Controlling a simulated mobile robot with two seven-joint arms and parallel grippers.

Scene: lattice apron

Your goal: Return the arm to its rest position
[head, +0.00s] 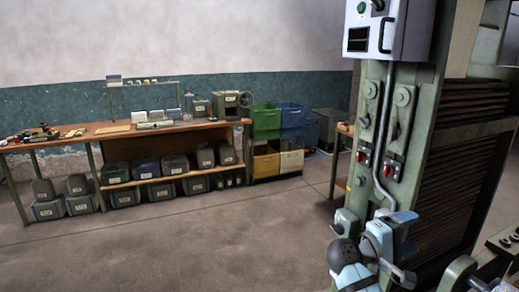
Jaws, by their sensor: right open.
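My right arm comes in at the bottom right, with a dark round joint and pale blue and white links. My right gripper (409,246) is at its end, open, with nothing seen between its fingers. It is in front of the lower part of a green machine column (376,150); I cannot tell whether it touches it. My left gripper and left arm are not in view.
A grey control box (388,30) hangs on the column, with a conduit below it and a dark slatted stack (465,170) to its right. A long wooden workbench (110,131) and coloured crates (266,122) stand farther back. The concrete floor (210,240) between is clear.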

